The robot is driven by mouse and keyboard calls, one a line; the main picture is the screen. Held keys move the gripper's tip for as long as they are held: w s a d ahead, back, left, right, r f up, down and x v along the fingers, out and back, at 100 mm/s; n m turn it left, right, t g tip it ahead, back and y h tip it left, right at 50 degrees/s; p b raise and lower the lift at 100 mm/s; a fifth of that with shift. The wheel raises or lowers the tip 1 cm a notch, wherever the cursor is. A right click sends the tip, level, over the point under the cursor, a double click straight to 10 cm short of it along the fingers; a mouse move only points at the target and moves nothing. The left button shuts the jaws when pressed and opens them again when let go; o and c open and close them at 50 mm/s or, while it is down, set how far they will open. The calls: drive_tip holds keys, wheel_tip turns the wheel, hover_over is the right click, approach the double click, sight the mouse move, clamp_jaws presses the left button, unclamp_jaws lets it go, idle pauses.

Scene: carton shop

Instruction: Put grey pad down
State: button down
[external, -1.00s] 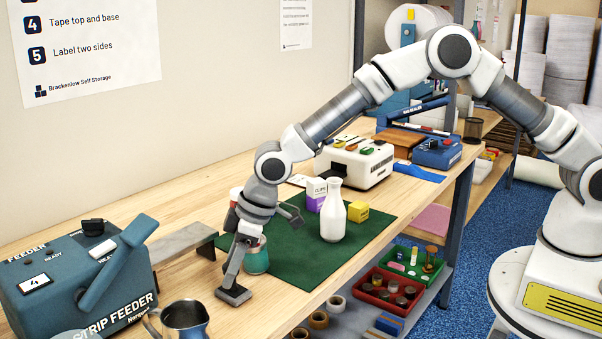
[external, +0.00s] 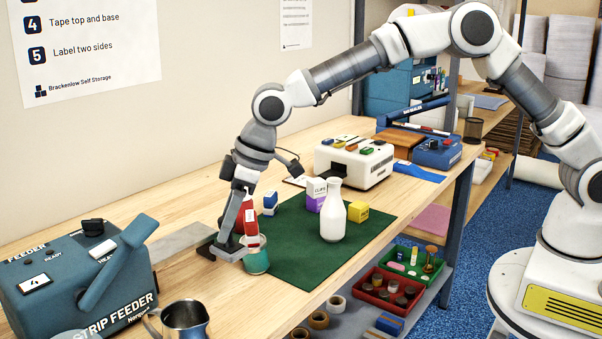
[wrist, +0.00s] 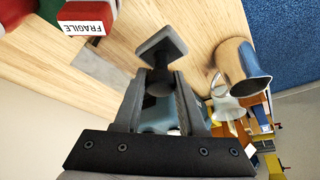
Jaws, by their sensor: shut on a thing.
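My gripper (external: 236,230) is shut on the narrow neck of the grey pad (external: 228,253), a flat squarish plate. In the wrist view the pad (wrist: 160,44) sticks out beyond the two fingertips (wrist: 162,80), with its plate tilted in the picture. In the external view it is low over the wooden bench, near the end of a flat grey board (external: 178,240) and left of a teal jar (external: 256,262). I cannot tell whether it touches anything below.
A red thing with a FRAGILE label (wrist: 82,28) stands close beside my gripper. The green mat (external: 300,265) holds a white bottle (external: 333,212) and small boxes. The strip feeder (external: 85,285) and a metal jug (external: 185,320) stand left and in front. Bare wood lies between them.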

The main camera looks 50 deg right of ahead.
wheel_tip(320, 180, up, 7)
drive_tip(key=shift+f, duration=0.15)
drive_tip(key=w+d+m+t+h, duration=0.1)
drive_tip(key=w+d+m, duration=0.1)
drive_tip(key=d, duration=1.5)
drive_tip(key=w+d+m, duration=0.2)
drive_tip(key=w+d, duration=0.1)
drive_tip(key=d, duration=1.3)
drive_tip(key=s+d+m+h, duration=0.1)
drive_tip(key=s+d+m, duration=0.1)
drive_tip(key=s+d, duration=0.6)
drive_tip(key=s+d+m, duration=0.1)
drive_tip(key=s+d, duration=0.3)
drive_tip(key=d, duration=0.8)
drive_tip(key=s+d+m+h, duration=0.1)
drive_tip(key=s+d+m, duration=0.1)
drive_tip(key=s+d, duration=0.55)
drive_tip(key=shift+w+a+f+b, duration=0.2)
drive_tip(key=shift+w+a+f, duration=1.2)
drive_tip(key=shift+f, duration=1.35)
drive_tip(key=shift+w+a+f+b, duration=0.15)
drive_tip(key=shift+w+a+f, duration=0.6)
drive_tip(key=shift+w+f, duration=1.6)
drive_tip(key=shift+w+a+f+b, duration=0.2)
drive_tip(key=shift+w+a+f, duration=1)
drive_tip(key=shift+f, duration=1.9)
drive_tip(key=shift+d, duration=0.1)
